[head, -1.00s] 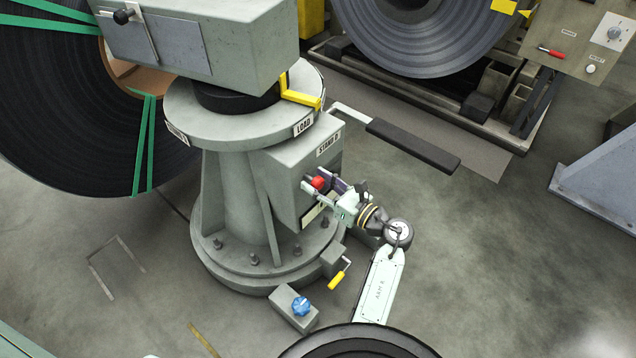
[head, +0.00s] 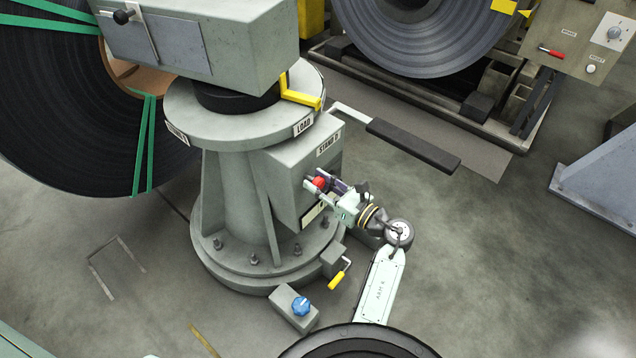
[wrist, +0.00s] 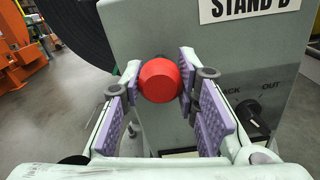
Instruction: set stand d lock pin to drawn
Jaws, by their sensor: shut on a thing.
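The lock pin's round red knob (head: 319,183) sticks out of the side of the grey box (head: 280,165) on the stand labelled "STAND D". In the wrist view the red knob (wrist: 160,80) sits between the two purple-padded fingers of my gripper (wrist: 160,84), with a finger against each side. In the head view my gripper (head: 321,186) reaches the knob from the right and is shut on it. The knob hides the pin behind it, so how far the pin is drawn cannot be told.
A black selector (wrist: 250,112) marked "OUT" and a partly hidden word sits right of the knob. A black-gripped handle (head: 413,145) juts out above my arm. A yellow-handled crank (head: 340,275) and a blue-knobbed box (head: 298,307) are below. Open floor lies right.

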